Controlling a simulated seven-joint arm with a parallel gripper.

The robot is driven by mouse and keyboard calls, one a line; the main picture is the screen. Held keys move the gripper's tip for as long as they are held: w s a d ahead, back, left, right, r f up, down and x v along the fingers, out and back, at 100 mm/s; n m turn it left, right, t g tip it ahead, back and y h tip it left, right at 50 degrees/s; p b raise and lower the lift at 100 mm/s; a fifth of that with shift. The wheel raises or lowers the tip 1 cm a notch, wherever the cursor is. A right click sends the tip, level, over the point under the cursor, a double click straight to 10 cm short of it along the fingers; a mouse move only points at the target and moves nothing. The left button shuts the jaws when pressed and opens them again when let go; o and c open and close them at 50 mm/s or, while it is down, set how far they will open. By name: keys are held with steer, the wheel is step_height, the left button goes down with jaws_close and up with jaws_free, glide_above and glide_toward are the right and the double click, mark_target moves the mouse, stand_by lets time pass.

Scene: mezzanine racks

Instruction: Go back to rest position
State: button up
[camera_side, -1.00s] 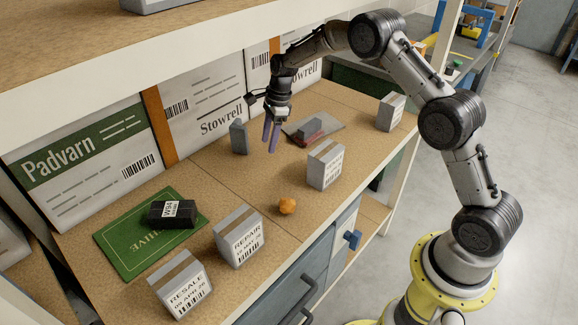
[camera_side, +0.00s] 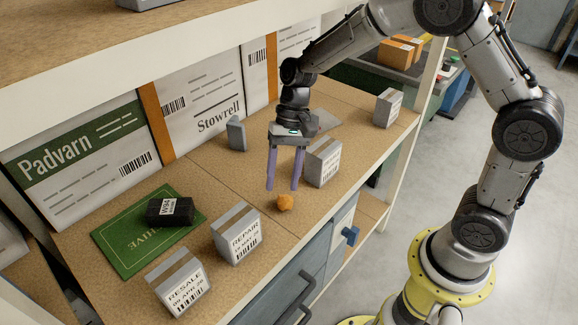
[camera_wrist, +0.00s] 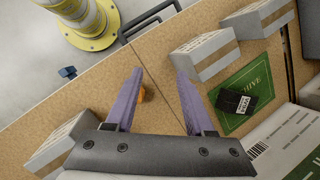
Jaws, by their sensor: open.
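My gripper (camera_side: 283,187) is open and empty, its two purple fingers pointing down above the shelf board, just behind a small orange lump (camera_side: 285,202). In the wrist view the gripper (camera_wrist: 158,75) shows its fingers apart, with the orange lump (camera_wrist: 141,95) partly hidden by the left finger.
A black box (camera_side: 165,212) lies on the green mat (camera_side: 120,255). A REPAIR box (camera_side: 237,236) and a RESALE box (camera_side: 178,285) stand near the front edge. A grey block (camera_side: 236,134) and another box (camera_side: 388,108) stand farther back. An upper shelf (camera_side: 170,50) overhangs the back.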

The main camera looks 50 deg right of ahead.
steer(key=s+d+r+n+t+h, duration=0.2)
steer(key=s+d+r+n+t, duration=0.25)
steer(key=s+r, duration=0.6)
steer(key=s+d+r+n+t+h, duration=0.2)
steer(key=s+d+r, duration=0.2)
steer(key=s, duration=0.5)
steer(key=shift+s+d, duration=0.4)
steer(key=shift+t, duration=0.25)
